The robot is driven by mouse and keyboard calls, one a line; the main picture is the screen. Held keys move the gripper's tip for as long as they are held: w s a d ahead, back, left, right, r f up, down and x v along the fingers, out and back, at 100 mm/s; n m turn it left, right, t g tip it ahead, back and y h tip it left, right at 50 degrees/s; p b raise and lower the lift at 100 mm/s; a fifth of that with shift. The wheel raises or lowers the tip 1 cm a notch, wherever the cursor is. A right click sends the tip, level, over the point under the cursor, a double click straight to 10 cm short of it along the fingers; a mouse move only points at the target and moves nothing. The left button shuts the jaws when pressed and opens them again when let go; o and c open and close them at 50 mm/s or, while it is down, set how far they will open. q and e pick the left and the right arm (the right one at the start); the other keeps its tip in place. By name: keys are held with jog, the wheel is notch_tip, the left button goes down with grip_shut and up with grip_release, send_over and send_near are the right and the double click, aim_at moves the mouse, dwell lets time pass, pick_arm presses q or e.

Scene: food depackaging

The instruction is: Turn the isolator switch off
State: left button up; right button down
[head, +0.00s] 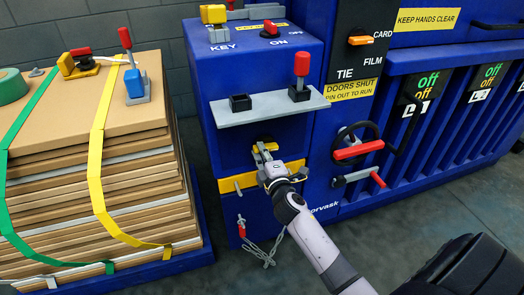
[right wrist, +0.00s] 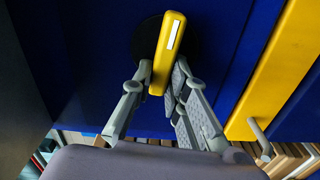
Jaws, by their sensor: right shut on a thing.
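The isolator switch is a yellow handle (head: 271,146) on the front of the blue cabinet, below a grey shelf. In the right wrist view the yellow handle (right wrist: 168,48) has a white stripe, stands on a round black base and is nearly upright, its top leaning slightly right. My right gripper (head: 264,153) is at the handle. In the right wrist view its fingers (right wrist: 160,86) are closed on the handle's lower end, one on each side. In the head view the gripper partly hides the handle and its base. My left gripper is not in view.
The grey shelf (head: 270,107) with a red-topped lever (head: 301,70) juts out above the gripper. A yellow bar (head: 235,183) crosses the cabinet below. A black wheel with a red handle (head: 358,150) is to the right. Strapped cardboard (head: 140,210) stands left.

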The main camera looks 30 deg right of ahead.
jog(key=shift+f+n, duration=0.15)
jog(key=shift+n, duration=0.45)
jog(key=c, duration=1.6)
grip_release()
jog(key=shift+o, duration=0.2)
jog(key=v, duration=1.2)
jog(key=shift+f, duration=0.15)
